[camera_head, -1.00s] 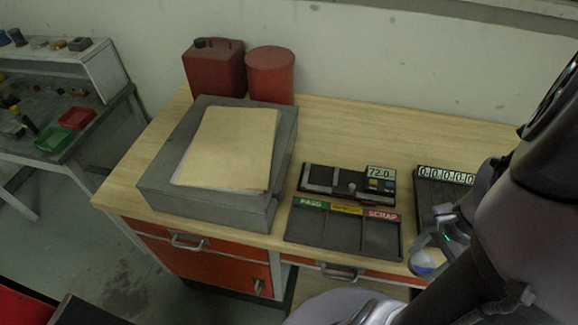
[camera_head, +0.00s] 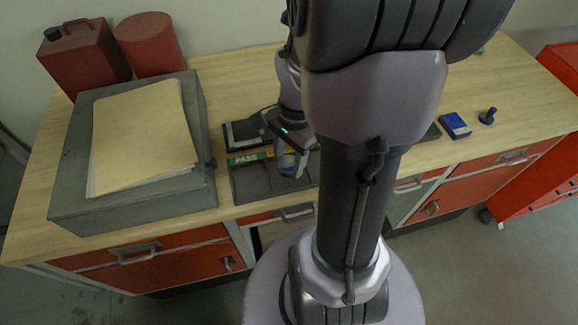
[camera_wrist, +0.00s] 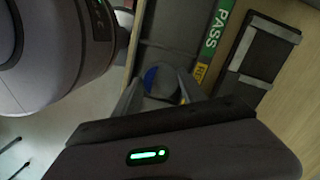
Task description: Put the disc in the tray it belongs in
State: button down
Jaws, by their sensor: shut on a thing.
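The small round disc (camera_head: 287,161), blue and pale, is held between the fingertips of my gripper (camera_head: 288,167). In the wrist view the disc (camera_wrist: 152,77) shows its blue part between the two fingers of my gripper (camera_wrist: 160,88). The dark sorting tray (camera_head: 247,184) is under the gripper, with a green PASS label at its left and a yellow label beside it. The disc appears over the tray near the yellow label; whether it touches the floor is unclear. My arm hides the tray's right end. The tray (camera_wrist: 172,28) also shows in the wrist view.
A gauge device (camera_wrist: 255,52) lies behind the tray. A grey block with a folder (camera_head: 140,135) stands to the left, with a red can (camera_head: 88,55) and red cylinder (camera_head: 150,45) behind.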

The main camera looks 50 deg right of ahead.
notch_tip(320, 180, down, 2)
jog(key=shift+f+b, duration=0.2)
jog(key=shift+b, duration=0.1)
jog(key=shift+f, duration=0.15)
jog(key=c, duration=0.9)
grip_release()
jog(key=shift+c, duration=0.2)
